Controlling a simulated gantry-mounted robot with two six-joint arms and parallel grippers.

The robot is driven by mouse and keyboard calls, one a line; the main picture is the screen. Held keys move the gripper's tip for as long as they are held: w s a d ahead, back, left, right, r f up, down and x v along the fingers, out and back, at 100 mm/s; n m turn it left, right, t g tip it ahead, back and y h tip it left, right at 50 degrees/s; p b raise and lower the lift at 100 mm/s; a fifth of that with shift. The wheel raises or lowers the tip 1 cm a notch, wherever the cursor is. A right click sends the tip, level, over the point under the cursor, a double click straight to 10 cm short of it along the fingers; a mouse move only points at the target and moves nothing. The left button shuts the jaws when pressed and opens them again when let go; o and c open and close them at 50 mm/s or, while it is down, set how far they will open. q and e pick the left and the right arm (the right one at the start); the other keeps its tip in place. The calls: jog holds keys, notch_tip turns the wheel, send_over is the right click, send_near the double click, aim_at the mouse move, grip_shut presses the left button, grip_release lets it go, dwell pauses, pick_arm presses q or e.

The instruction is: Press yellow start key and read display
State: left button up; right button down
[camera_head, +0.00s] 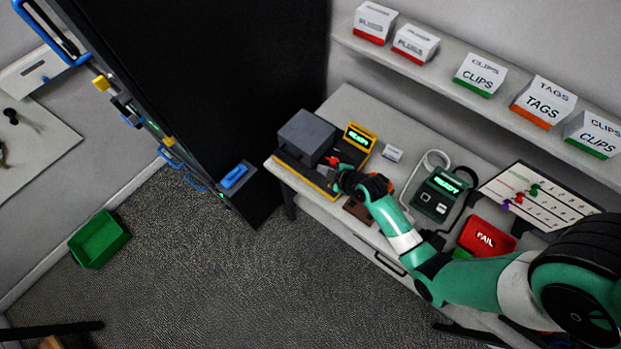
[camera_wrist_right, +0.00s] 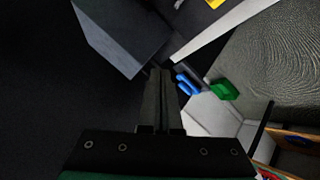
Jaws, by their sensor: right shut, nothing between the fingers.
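A dark machine with a yellow edge (camera_head: 304,181) and a grey box-shaped housing (camera_head: 305,138) stands at the left end of the bench. Beside it is a yellow-framed display (camera_head: 360,137) with green lit text that looks like READY. I cannot make out a separate yellow start key; my right gripper and wrist may cover it. My right gripper (camera_head: 334,176) is low at the machine's right front, close to a small red part (camera_head: 332,160); contact cannot be told. In the wrist view its fingers (camera_wrist_right: 160,85) are together and empty, near the grey housing (camera_wrist_right: 122,38). My left gripper is not in view.
A dark green tester (camera_head: 440,193), its display also lit, stands right of my wrist. A red FAIL bin (camera_head: 486,238) and a label board (camera_head: 535,195) are farther right. A shelf with cartons (camera_head: 480,75) runs behind. A tall black cabinet (camera_head: 200,80) stands left.

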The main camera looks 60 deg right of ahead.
pick_arm(q)
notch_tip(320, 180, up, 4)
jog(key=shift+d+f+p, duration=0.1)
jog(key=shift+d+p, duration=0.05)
jog(key=shift+p, duration=0.8)
pick_arm(e)
jog(key=shift+m+g, duration=0.5)
jog(key=shift+m, duration=0.1)
jog(key=s, duration=0.1)
jog(key=s+d, duration=0.1)
jog(key=s, duration=0.1)
jog(key=s+d+r, duration=0.1)
jog(key=shift+s, duration=0.4)
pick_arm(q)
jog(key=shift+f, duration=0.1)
pick_arm(e)
jog(key=shift+f, duration=0.1)
pick_arm(q)
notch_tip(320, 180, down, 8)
jog(key=b, duration=0.8)
pick_arm(e)
notch_tip(320, 180, down, 8)
jog(key=shift+f, duration=0.25)
pick_arm(q)
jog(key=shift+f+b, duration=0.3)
jog(key=shift+b, duration=0.15)
pick_arm(e)
jog(key=shift+f, duration=0.4)
